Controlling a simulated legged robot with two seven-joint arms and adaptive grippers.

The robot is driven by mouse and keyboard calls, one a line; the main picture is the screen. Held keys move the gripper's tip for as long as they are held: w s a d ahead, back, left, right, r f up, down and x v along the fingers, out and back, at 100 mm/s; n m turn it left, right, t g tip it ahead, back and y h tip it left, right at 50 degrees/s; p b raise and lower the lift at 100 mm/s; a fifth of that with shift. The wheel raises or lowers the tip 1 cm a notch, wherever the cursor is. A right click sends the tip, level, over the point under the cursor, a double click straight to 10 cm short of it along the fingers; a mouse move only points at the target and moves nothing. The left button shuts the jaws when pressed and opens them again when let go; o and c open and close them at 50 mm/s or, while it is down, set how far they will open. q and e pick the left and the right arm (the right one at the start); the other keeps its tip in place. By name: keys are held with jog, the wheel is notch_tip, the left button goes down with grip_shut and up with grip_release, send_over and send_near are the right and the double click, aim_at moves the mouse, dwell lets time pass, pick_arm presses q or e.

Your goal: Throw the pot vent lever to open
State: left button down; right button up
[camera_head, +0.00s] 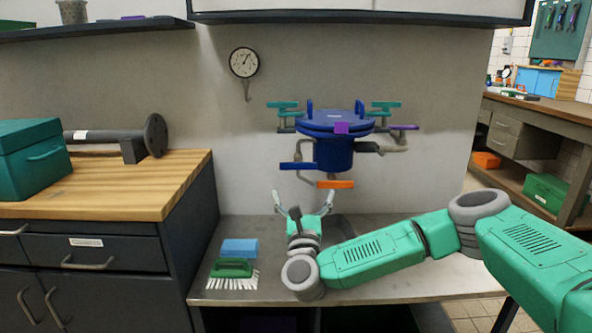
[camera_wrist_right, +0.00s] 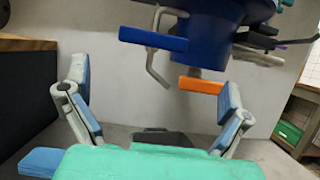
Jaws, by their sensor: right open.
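A dark blue pot (camera_head: 335,150) with a lid is mounted on the wall in the head view. Several levers surround it: a blue lever (camera_head: 297,166) and an orange lever (camera_head: 335,184) below, a purple lever (camera_head: 404,127) at the right, and teal handles (camera_head: 283,105) at the upper sides. I cannot tell which is the vent lever. My right gripper (camera_head: 304,197) is open and empty below the pot, fingers pointing up. In the right wrist view, the blue lever (camera_wrist_right: 153,39) and orange lever (camera_wrist_right: 201,85) lie beyond the spread fingers, apart from them. My left gripper is not in view.
A metal counter (camera_head: 385,270) runs below the pot, with a blue sponge (camera_head: 240,248) and a green brush (camera_head: 232,268) at its left. A wooden-topped cabinet (camera_head: 120,185) stands left. A gauge (camera_head: 244,63) hangs on the wall. The air before the pot looks clear.

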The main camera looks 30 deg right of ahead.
aim_at(298, 167)
jog(key=w+r, duration=0.1)
jog(key=w, duration=0.1)
jog(key=w+d+r, duration=0.1)
jog(key=w, duration=0.1)
jog(key=w+r, duration=0.1)
jog(key=shift+w+d+r+b, duration=0.1)
jog(key=shift+w+d+b, duration=0.2)
jog(key=shift+w+b, duration=0.1)
jog(key=shift+w+d+r, duration=0.15)
jog(key=shift+w+d, duration=0.35)
jog(key=shift+d, duration=0.1)
jog(key=shift+w+d+r, duration=0.15)
jog(key=shift+w+d, duration=0.3)
jog(key=shift+d, duration=0.1)
jog(key=shift+w+d, duration=0.15)
jog(key=shift+d, duration=0.15)
jog(key=shift+a+r, duration=0.15)
jog(key=shift+a, duration=0.4)
jog(key=c, duration=1)
jog(key=shift+o, duration=0.2)
jog(key=shift+d, duration=0.15)
